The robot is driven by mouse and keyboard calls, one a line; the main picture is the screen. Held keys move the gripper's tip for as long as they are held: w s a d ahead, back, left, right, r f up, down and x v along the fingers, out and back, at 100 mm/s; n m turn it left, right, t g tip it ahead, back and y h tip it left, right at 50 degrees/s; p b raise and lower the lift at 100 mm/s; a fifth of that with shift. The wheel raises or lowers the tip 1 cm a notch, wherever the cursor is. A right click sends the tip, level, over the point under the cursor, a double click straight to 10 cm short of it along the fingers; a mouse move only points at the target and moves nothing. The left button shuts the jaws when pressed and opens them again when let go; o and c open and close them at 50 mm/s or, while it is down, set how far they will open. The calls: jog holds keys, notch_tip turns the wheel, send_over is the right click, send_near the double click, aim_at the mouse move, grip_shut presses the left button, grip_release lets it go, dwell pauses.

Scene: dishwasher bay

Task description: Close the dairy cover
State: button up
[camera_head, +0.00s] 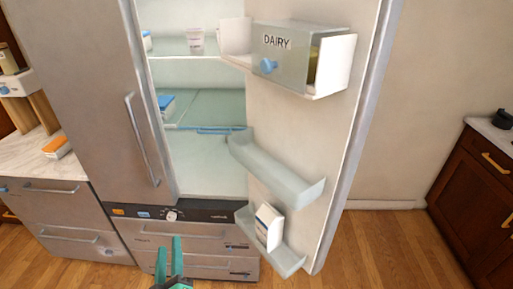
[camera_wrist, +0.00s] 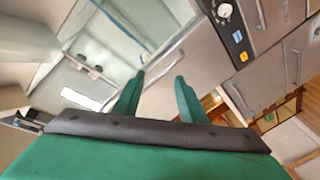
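The dairy cover (camera_head: 284,55) is a grey, see-through panel marked DAIRY with a blue knob (camera_head: 267,65) at its lower left. It is on the white dairy bin (camera_head: 338,65) high on the open fridge door in the head view. I cannot tell how far the cover stands from shut. A yellowish thing shows dimly behind it. My green gripper (camera_head: 170,250) is low in front of the bottom drawers, well below and left of the cover. Its fingers are apart and empty, as the wrist view (camera_wrist: 159,77) also shows. I cannot make out the cover in the wrist view.
The fridge door (camera_head: 340,170) stands open, with lower door shelves and a carton (camera_head: 268,226) in the bottom one. The left fridge door (camera_head: 85,90) is shut. A counter (camera_head: 493,132) stands at right; the wooden floor between is clear.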

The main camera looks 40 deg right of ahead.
aim_at(264, 66)
jog(key=w+d+r+m+g+h, duration=0.1)
jog(key=d+r+m+g+h, duration=0.15)
jog(key=r, duration=0.65)
jog(key=w+d+r+m+g+h, duration=0.1)
jog(key=w+d+r+m+h, duration=0.2)
jog(key=r, duration=0.6)
jog(key=d+r+m+g+h, duration=0.25)
jog(key=r+h, duration=0.25)
jog(key=r, duration=0.3)
jog(key=s+d+r+m+g, duration=0.2)
jog(key=s+r+m+g, duration=0.3)
jog(key=s+r+m, duration=0.45)
jog(key=s+d+r+m+g, duration=0.1)
jog(key=s+r+m+g, duration=0.4)
jog(key=r, duration=0.8)
jog(key=shift+n+g+h, duration=0.25)
jog(key=shift+n+g, duration=0.05)
jog(key=shift+n, duration=0.45)
jog(key=d, duration=1)
jog(key=shift+s+d+f, duration=0.2)
jog(key=shift+s+d, duration=0.05)
jog(key=shift+s, duration=0.05)
grip_shut()
